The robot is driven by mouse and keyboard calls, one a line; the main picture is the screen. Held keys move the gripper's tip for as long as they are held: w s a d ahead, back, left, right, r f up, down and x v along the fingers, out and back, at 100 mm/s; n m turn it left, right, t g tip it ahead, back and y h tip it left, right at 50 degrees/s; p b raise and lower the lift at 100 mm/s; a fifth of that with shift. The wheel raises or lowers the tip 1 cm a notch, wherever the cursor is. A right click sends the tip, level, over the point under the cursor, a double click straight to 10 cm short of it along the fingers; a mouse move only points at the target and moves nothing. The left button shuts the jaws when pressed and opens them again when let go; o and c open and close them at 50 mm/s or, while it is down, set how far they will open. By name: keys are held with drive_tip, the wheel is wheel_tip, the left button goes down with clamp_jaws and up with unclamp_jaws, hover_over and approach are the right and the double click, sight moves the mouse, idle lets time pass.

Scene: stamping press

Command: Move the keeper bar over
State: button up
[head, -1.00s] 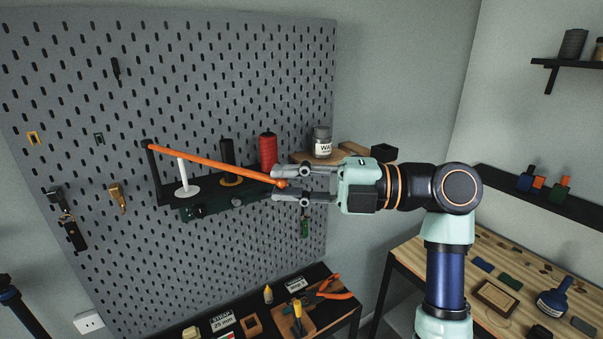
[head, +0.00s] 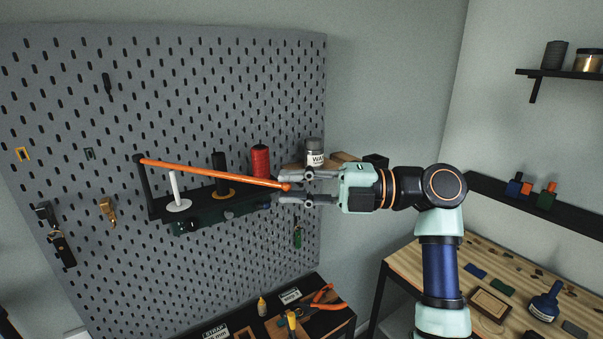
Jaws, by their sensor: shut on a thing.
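The keeper bar appears to be the long thin orange bar (head: 215,173). It runs from the upright post at the left end of the black rack (head: 152,190) down to the right, in front of the things on the rack. My gripper (head: 289,187) is shut on the knob at its right end, just right of the rack. On the rack stand a white spindle with a round base (head: 178,203), a black spindle with an orange base (head: 218,160) and a red spool (head: 260,160). The bar hides parts of them.
A grey pegboard (head: 90,110) stands behind the rack. A wooden shelf with a labelled jar (head: 314,155) and a black box (head: 375,161) lies behind my gripper. Tools (head: 325,297) lie on a low bench below. A wooden table (head: 475,265) stands at right.

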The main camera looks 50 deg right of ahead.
drive_tip(key=w+d+p, duration=0.4)
drive_tip(key=d+p, duration=0.2)
drive_tip(key=d, duration=0.2)
idle(0.7)
drive_tip(key=o, duration=0.9)
drive_tip(key=shift+s, duration=0.1)
drive_tip(key=shift+s+d, duration=0.1)
